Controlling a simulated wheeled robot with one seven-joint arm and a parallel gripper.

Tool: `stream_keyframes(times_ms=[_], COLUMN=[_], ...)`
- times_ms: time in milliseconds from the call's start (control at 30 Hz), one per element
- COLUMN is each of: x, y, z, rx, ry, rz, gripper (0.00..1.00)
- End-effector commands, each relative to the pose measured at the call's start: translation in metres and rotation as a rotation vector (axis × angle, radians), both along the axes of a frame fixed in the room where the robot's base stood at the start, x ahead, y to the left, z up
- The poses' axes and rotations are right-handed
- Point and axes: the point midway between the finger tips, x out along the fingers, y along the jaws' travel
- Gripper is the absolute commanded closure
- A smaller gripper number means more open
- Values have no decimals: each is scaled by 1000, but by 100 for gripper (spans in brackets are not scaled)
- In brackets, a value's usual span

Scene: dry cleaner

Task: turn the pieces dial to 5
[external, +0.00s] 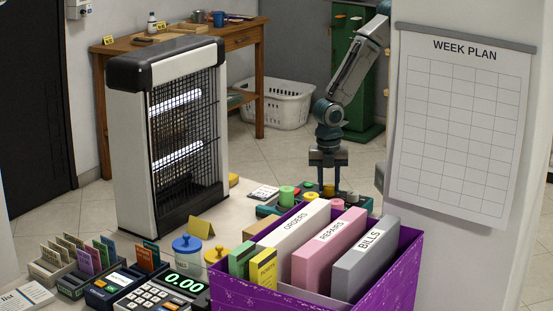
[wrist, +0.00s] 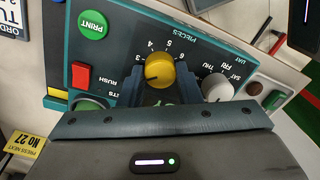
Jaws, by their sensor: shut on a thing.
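The pieces dial (wrist: 160,68) is a round yellow knob on a dark teal panel (wrist: 115,55), with white numbers around its upper side and the word PIECES beside it. Which number its mark points to is too unclear to tell. My gripper (wrist: 163,88) points down at the panel, its dark fingers shut on the yellow dial and hiding its lower part. In the external view my gripper (external: 328,174) stands over the panel, and the yellow dial (external: 328,190) shows between its fingers.
Around the dial are a green PRINT button (wrist: 93,25), a red RUSH switch (wrist: 81,75) and a white day dial (wrist: 217,87). In the external view a purple box of binders (external: 390,280) stands in front of the panel, and a heater (external: 130,140) stands left.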

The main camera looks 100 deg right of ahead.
Motion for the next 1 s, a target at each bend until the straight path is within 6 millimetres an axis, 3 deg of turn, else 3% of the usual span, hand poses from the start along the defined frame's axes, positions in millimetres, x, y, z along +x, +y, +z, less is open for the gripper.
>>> stream_keyframes(times_ms=[1000], x=[-1], y=[0], z=[0], rx=[2], ry=[-1], rz=[-967], gripper=[92])
